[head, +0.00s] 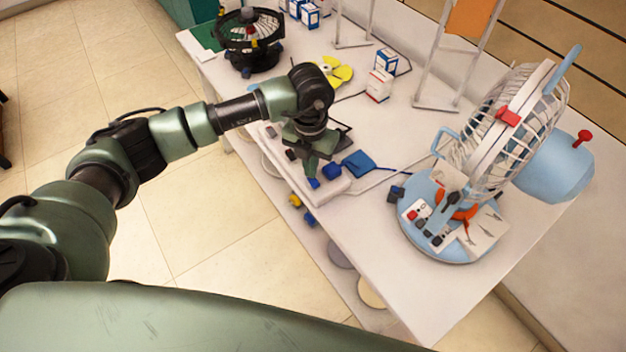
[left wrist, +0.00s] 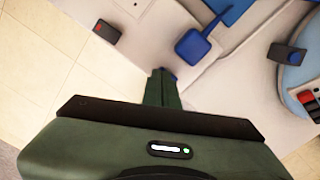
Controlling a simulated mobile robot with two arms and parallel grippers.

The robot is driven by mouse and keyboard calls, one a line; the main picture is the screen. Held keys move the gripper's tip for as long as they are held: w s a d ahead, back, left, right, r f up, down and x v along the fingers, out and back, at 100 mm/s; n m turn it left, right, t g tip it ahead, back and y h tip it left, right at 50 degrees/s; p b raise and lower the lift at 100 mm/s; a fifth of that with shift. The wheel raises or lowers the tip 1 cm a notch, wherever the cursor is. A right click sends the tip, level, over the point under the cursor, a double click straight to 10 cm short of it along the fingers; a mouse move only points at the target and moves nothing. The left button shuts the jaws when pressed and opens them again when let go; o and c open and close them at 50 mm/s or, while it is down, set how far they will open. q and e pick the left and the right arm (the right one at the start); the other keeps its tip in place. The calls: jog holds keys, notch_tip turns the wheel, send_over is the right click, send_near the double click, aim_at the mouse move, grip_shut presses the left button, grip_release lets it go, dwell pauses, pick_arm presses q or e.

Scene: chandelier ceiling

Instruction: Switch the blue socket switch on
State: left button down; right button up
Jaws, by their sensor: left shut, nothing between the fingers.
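A white power strip (head: 335,188) lies along the near edge of the table. My left gripper (head: 312,178) is over it, pointing down, with its fingers shut and empty. A small blue piece, which looks like the blue socket switch (head: 314,183), shows right at the fingertips. In the left wrist view the shut fingertips (left wrist: 163,74) are at a blue piece (left wrist: 173,78), mostly hidden behind them. I cannot tell whether they touch it or which way the switch is set. A blue plug (head: 358,163) with a cord is just to the right; it also shows in the left wrist view (left wrist: 193,45).
A light-blue fan (head: 540,130) stands on the right of the table (head: 400,290), a black fan (head: 250,40) at the far left. Small boxes (head: 378,84) and a yellow propeller (head: 337,70) lie behind the gripper. Cords cross the table. The table's front right is clear.

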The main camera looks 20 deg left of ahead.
pick_arm(q)
jog(key=shift+f+b, duration=0.55)
jog(key=shift+f, duration=0.2)
jog(key=shift+s+r, duration=0.1)
jog(key=shift+r, duration=0.05)
jog(key=shift+r+p, duration=0.6)
jog(key=shift+r, duration=0.05)
jog(key=shift+r+p, duration=1.6)
jog(key=shift+r, duration=1.2)
jog(key=shift+f, duration=0.1)
